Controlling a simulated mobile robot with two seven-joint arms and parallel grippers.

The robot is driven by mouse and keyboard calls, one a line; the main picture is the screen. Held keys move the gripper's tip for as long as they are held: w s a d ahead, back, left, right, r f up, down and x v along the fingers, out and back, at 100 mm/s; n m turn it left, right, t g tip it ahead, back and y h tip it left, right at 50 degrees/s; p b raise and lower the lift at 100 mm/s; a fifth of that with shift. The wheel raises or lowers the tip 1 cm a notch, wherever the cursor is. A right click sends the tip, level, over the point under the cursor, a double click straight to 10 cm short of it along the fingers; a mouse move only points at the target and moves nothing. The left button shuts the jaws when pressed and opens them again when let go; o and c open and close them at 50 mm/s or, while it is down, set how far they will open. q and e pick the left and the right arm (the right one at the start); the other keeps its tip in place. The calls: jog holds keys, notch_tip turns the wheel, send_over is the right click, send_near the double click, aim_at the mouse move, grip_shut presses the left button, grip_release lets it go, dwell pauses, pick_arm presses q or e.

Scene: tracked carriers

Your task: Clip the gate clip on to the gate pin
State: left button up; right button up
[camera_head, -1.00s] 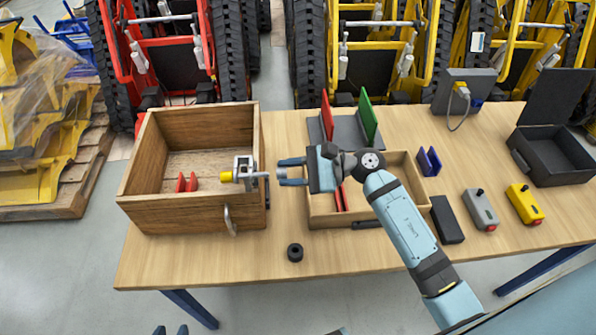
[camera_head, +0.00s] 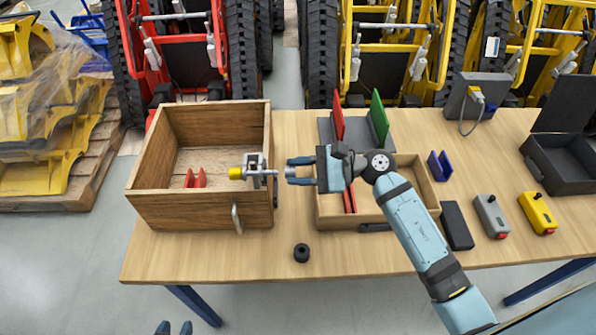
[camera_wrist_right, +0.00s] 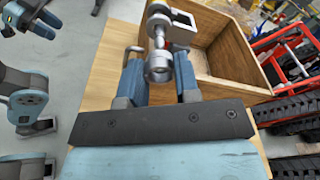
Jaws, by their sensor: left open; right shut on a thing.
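A metal bracket (camera_head: 257,168) with a yellow knob (camera_head: 235,173) sits at the right wall of the large wooden box. A short grey rod, apparently the gate pin (camera_head: 272,172), points right from it. My right gripper (camera_head: 290,171) is shut on a small grey ring-like piece, apparently the gate clip (camera_wrist_right: 158,68), in line with the rod. In the right wrist view the ring lies between the fingertips and overlaps the rod's end; I cannot tell whether they touch. My left gripper (camera_head: 174,328) barely shows at the bottom edge of the head view, its fingertips apart and empty.
The wooden box (camera_head: 190,212) has a handle and a red holder (camera_head: 195,178) inside. A black ring (camera_head: 301,253) lies on the table in front. The front left of the table (camera_head: 190,260) is clear.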

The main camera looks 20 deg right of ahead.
jog(key=shift+b, duration=0.55)
dwell(0.9)
jog(key=shift+b+x, duration=0.4)
jog(key=shift+x, duration=0.8)
jog(key=shift+b, duration=0.7)
dwell(1.0)
jog(key=shift+a, duration=0.3)
dwell(0.3)
jog(key=o, duration=1)
jog(key=shift+a+r, duration=0.1)
